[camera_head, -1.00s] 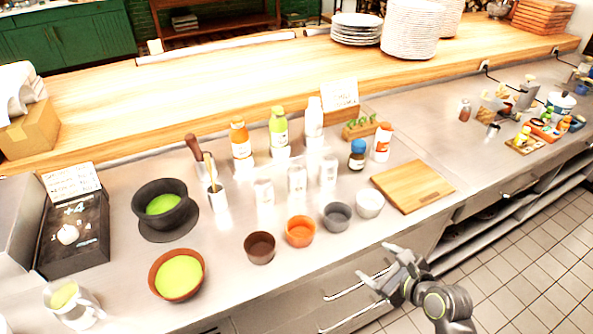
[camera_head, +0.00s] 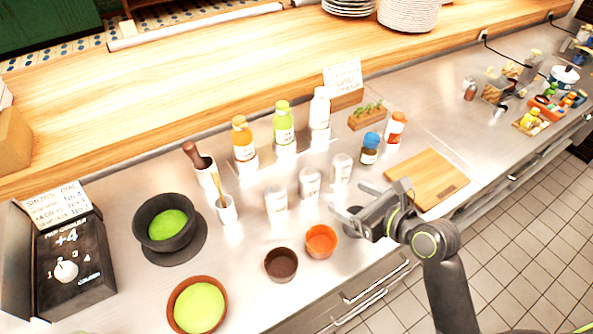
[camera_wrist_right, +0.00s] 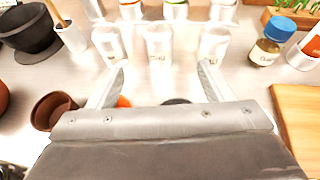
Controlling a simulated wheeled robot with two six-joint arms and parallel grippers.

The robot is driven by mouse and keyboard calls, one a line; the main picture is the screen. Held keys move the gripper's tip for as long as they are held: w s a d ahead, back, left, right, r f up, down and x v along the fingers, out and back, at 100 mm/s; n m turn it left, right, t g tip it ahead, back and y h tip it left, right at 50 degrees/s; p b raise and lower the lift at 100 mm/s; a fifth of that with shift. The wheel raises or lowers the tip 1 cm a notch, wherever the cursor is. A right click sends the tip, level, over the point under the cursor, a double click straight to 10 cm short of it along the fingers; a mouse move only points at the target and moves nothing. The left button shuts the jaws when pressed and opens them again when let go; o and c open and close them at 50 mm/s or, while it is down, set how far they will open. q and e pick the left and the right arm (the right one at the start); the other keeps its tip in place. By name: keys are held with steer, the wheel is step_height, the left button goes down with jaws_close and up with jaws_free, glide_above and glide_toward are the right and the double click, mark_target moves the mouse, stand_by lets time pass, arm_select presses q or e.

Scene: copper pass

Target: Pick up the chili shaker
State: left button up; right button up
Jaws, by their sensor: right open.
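Three white shakers stand upright in a row on the steel counter. The middle shaker (camera_head: 309,182) has a small blurred label that seems to read chili in the right wrist view (camera_wrist_right: 158,44). The left shaker (camera_head: 276,199) and the right shaker (camera_head: 341,168) flank it; their labels are too small to read surely. My right gripper (camera_head: 352,199) is open and empty, in front of the row and to its right in the head view. In the right wrist view its fingertips (camera_wrist_right: 161,65) point at the middle shaker, apart from it. My left gripper is out of view.
An orange bowl (camera_head: 321,241) and a brown bowl (camera_head: 281,264) stand in front of the shakers. Sauce bottles (camera_head: 284,128) stand behind. A blue-capped jar (camera_head: 370,150) and a cutting board (camera_head: 428,180) are to the right. My gripper partly hides a grey bowl.

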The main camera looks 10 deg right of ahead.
mark_target(318, 181)
steer(key=x, duration=1.1)
steer(key=shift+w+a+p, duration=0.2)
steer(key=shift+w+p, duration=0.05)
steer(key=shift+p, duration=0.05)
steer(key=shift+f+p+x, duration=0.15)
steer(key=shift+x, duration=1.35)
steer(key=shift+f+p+x, duration=0.15)
steer(key=shift+f+x, duration=0.05)
steer(key=shift+x, duration=1.3)
steer(key=shift+s, duration=0.2)
steer(key=c, duration=1.1)
